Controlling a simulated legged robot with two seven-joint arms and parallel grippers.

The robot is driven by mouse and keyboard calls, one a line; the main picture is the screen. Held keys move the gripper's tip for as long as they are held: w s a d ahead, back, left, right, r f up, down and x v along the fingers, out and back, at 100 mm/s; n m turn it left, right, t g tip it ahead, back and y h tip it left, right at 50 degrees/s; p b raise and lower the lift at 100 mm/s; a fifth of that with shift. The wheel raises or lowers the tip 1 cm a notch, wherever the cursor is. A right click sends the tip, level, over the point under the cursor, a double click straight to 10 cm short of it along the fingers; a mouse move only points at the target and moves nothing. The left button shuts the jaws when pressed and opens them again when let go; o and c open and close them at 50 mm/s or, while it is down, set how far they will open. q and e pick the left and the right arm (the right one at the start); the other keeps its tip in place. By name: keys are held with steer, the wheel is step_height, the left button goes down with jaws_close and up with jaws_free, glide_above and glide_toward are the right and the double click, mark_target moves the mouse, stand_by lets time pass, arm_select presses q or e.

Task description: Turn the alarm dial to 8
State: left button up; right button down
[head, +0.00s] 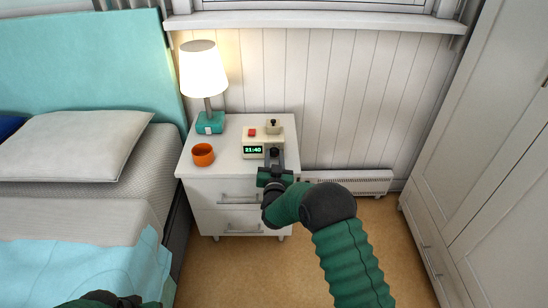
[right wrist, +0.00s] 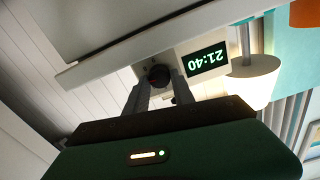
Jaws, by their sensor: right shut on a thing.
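The cream alarm clock (head: 250,142) stands on the white nightstand. My right gripper (head: 274,154) is at the clock's front, right of the display, and hides the dial in the head view. In the right wrist view the dark round dial (right wrist: 158,74) sits between the fingertips of my right gripper (right wrist: 160,86), which is shut on it. The display shows upside down there (right wrist: 206,62). I cannot read the dial's setting. Of my left arm only a part shows at the bottom left edge; its fingers do not show.
An orange cup (head: 203,155) and a lit lamp (head: 204,75) stand to the left on the nightstand (head: 228,178). The bed is left, a wardrobe (head: 480,150) right.

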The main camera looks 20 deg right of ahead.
steer(key=m, duration=0.4)
steer(key=shift+d, duration=0.15)
steer(key=shift+f+m, duration=0.1)
steer(key=shift+m, duration=1.4)
steer(key=shift+s, duration=0.1)
steer(key=c, duration=1.1)
jaws_free()
